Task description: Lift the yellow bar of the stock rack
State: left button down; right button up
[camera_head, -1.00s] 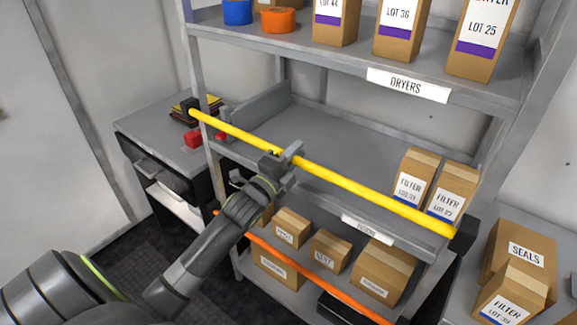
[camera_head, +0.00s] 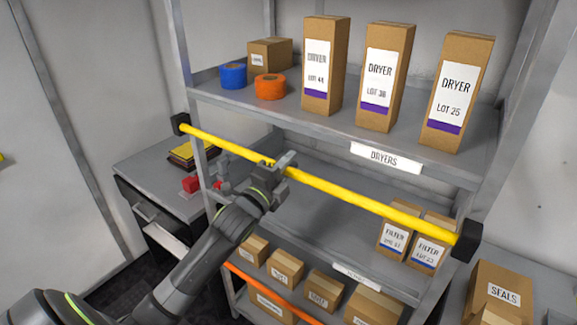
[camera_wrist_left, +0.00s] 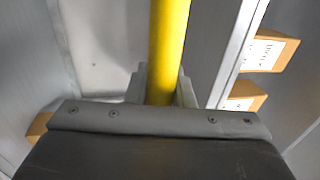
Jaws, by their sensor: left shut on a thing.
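The yellow bar (camera_head: 345,196) spans the front of the stock rack (camera_head: 330,138), with a black end block (camera_head: 180,124) at the left and another (camera_head: 467,240) at the right. It runs in front of the middle shelf, below the dryer shelf. My left gripper (camera_head: 280,165) is shut on the bar, left of its middle. In the left wrist view the yellow bar (camera_wrist_left: 168,50) passes between the two fingers (camera_wrist_left: 162,88). My right gripper is not in view.
Tall dryer boxes (camera_head: 383,75), blue tape (camera_head: 233,75) and orange tape (camera_head: 270,86) stand on the upper shelf. Two filter boxes (camera_head: 398,230) sit behind the bar. An orange bar (camera_head: 262,285) crosses lower down. A grey cabinet (camera_head: 150,180) stands left.

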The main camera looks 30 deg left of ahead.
pick_arm(q)
jog(key=shift+r, duration=0.1)
jog(key=c, duration=1.3)
grip_release()
jog(key=shift+o, duration=0.2)
jog(key=shift+s, duration=0.1)
jog(key=shift+s+f, duration=0.3)
jog(key=b+v, duration=0.5)
jog(key=v, duration=1.1)
jog(key=shift+s+a, duration=0.15)
jog(key=shift+s, duration=0.1)
